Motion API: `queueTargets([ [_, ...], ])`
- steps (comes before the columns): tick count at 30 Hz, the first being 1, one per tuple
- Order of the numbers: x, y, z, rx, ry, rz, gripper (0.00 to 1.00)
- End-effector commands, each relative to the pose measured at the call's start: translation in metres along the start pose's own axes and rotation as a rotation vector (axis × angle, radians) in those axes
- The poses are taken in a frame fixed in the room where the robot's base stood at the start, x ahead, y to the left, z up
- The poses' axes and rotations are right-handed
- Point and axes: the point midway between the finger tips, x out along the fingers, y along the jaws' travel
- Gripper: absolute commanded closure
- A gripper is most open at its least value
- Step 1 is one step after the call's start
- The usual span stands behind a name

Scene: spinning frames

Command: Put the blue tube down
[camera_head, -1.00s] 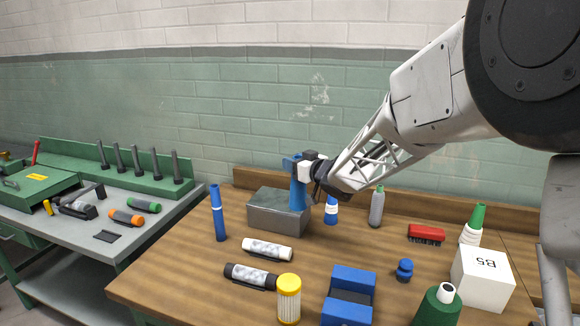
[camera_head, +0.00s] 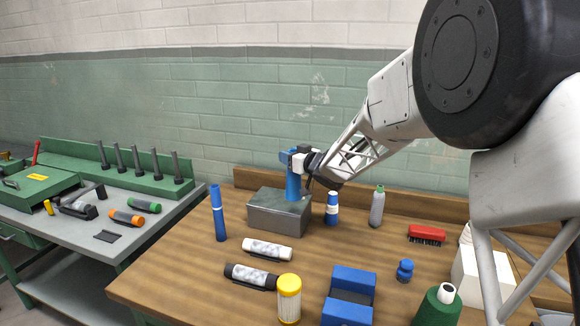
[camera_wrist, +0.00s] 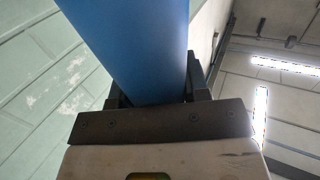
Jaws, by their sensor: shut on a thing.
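A blue tube (camera_head: 293,187) is upright in my gripper (camera_head: 299,160), held near its top. Its lower end shows at the top of the grey metal box (camera_head: 279,220), towards the back right of it; I cannot tell whether it touches the box. In the wrist view the blue tube (camera_wrist: 135,45) fills the upper middle between the fingers, and my gripper (camera_wrist: 150,103) is shut on it.
A blue and white bottle (camera_head: 332,212) and a grey bottle (camera_head: 377,208) stand right of the box. A white tube (camera_head: 267,250) and a black tube (camera_head: 250,276) lie in front. Bare wood (camera_head: 350,247) shows right of centre. A green wall stands behind.

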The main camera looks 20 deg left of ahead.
Motion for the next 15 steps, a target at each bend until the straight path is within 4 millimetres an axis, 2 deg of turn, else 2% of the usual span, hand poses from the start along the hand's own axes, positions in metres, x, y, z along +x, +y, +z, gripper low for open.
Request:
queueTargets([
  [9, 0.001, 0.000, 0.027, 0.002, -0.002, 0.000, 0.80],
  [15, 0.002, 0.000, 0.035, 0.000, 0.000, 0.000, 0.80],
])
